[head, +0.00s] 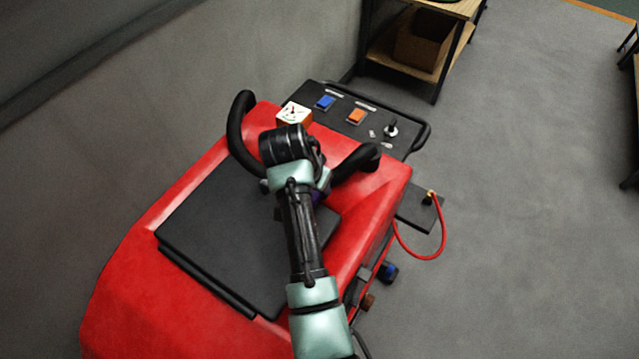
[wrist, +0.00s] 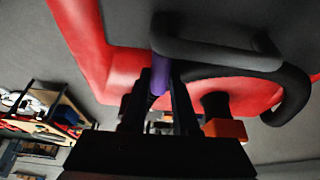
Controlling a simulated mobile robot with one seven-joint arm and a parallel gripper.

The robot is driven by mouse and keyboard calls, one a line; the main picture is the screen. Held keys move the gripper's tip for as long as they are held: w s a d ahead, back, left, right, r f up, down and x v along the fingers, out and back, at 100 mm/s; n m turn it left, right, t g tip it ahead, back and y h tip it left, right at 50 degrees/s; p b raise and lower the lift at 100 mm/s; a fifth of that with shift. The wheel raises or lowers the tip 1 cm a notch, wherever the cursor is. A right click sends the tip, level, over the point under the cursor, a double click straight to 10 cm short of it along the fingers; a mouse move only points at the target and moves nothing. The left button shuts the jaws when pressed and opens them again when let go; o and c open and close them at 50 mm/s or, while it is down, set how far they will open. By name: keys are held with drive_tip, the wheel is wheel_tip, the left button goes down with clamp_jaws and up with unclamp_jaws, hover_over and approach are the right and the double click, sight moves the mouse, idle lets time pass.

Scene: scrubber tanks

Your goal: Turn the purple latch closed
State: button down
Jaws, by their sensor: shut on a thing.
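The purple latch (wrist: 160,72) shows in the wrist view as a purple bar between the dark fingers of my gripper (wrist: 158,98). My gripper is shut on it. The latch's lower part is hidden by the fingers. My fingertips are hidden there by my own arm. I cannot tell the latch's exact angle.
Black handlebar grips (head: 240,130) curve up either side of my wrist. A white-faced gauge (head: 293,113) and a dark panel with a blue switch (head: 325,102) and an orange switch (head: 356,116) lie beyond. A red cable (head: 428,257) loops at the right. Floor is clear farther right.

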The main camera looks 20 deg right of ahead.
drive_tip(key=shift+w+r+m, duration=0.1)
drive_tip(key=shift+w+m, duration=0.05)
drive_tip(key=shift+m, duration=0.25)
drive_tip(key=c, duration=0.7)
unclamp_jaws()
drive_tip(key=shift+o, duration=0.2)
drive_tip(key=b+v, duration=0.1)
drive_tip(key=v, duration=1.2)
drive_tip(key=shift+a, duration=0.1)
